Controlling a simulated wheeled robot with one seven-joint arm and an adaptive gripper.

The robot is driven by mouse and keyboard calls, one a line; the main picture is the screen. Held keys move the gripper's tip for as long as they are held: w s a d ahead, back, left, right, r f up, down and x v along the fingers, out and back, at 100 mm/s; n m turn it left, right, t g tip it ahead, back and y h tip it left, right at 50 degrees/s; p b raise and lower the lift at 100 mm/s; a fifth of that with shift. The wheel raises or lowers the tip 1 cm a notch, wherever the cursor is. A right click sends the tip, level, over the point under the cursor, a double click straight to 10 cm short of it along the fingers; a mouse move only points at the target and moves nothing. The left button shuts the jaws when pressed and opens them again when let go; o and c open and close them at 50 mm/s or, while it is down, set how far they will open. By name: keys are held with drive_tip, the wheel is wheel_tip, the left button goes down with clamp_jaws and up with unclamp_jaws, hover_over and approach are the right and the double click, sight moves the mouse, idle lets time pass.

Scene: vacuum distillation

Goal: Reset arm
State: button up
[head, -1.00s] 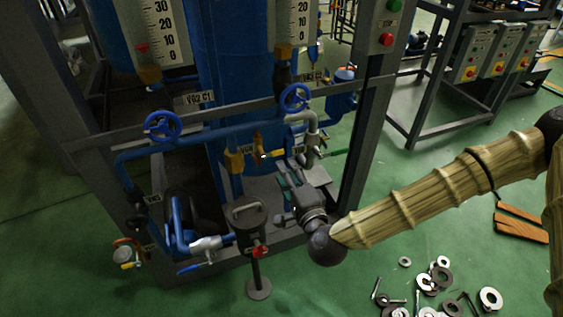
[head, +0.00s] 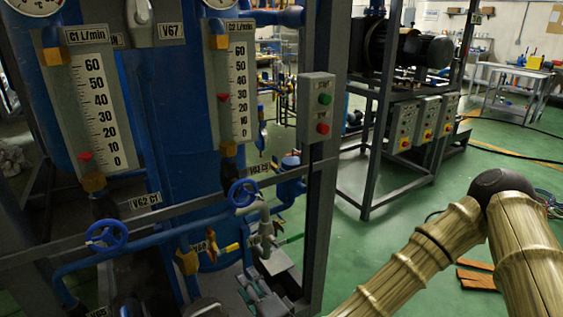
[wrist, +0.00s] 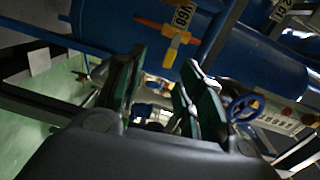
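My gripper (wrist: 160,75) shows in the wrist view with its green-padded fingers apart and nothing visible between them. In the head view my gripper (head: 259,294) is low in the picture, beside the blue pipework, and its wrist end is cut off by the lower edge. My bamboo-like arm reaches in from the right. A yellow valve (wrist: 174,48) on a blue pipe lies beyond the fingertips in the wrist view. I cannot tell whether the fingers touch anything.
The blue distillation rig fills the left, with two flow meters (head: 95,105) (head: 232,85) and blue handwheels (head: 106,236) (head: 243,192). A grey post carries a green and red button box (head: 318,108). Open green floor (head: 405,215) lies to the right, before a pump frame.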

drive_tip(key=s+d+f+n+g+h+p, duration=0.25)
drive_tip(key=s+d+f+g, duration=0.25)
drive_tip(key=s+f, duration=0.35)
drive_tip(key=s+d+f+n+g+h+p, duration=0.2)
drive_tip(key=s+d+f+n+g+p, duration=0.2)
drive_tip(key=s+d+f, duration=0.45)
drive_tip(key=s+d+f+n+g+h+p, duration=0.1)
drive_tip(key=s+d+f+g+h+p, duration=0.1)
drive_tip(key=s+d, duration=0.3)
drive_tip(key=s+d+f+n+g+h+p, duration=0.1)
drive_tip(key=s+d, duration=0.5)
drive_tip(key=d, duration=0.8)
drive_tip(key=shift+f+n+g+h+p, duration=0.4)
drive_tip(key=shift+n+g+h, duration=0.35)
drive_tip(key=shift+g+h, duration=0.45)
